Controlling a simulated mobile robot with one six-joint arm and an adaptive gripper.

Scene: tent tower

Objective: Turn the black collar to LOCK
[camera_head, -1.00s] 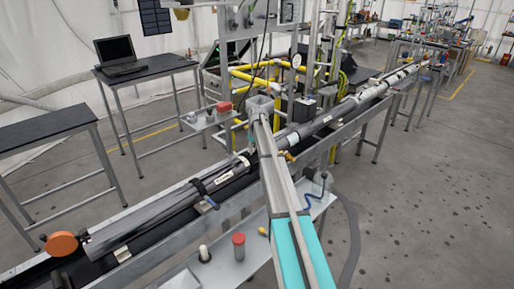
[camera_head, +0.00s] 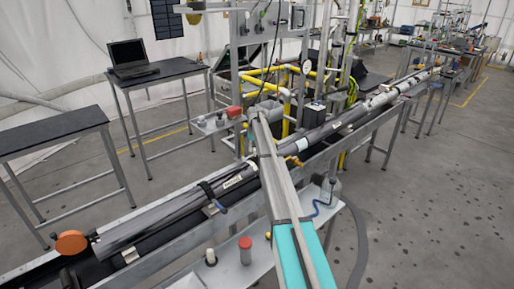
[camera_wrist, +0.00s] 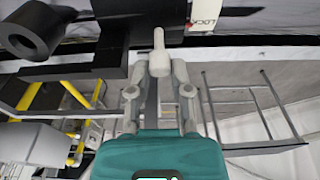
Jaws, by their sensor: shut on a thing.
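In the wrist view the black collar (camera_wrist: 140,12) spans the top of the picture. A pale grey peg (camera_wrist: 158,42) sticks out from it towards me. My gripper (camera_wrist: 158,72) is shut on this peg, with one finger on each side of it. A white label (camera_wrist: 204,14) reading LOCK sits just right of the collar, on the adjoining part. In the head view, my own arm crosses the long tube assembly (camera_head: 180,208), and I cannot make out the gripper or the collar there.
A shelf (camera_head: 275,262) with a red-capped jar (camera_head: 245,250) lies in front of the tube. An orange disc (camera_head: 70,242) is at its near left end. A laptop (camera_head: 140,57) stands on a table behind. Yellow pipes (camera_head: 290,95) rise beyond the arm. Floor at right is clear.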

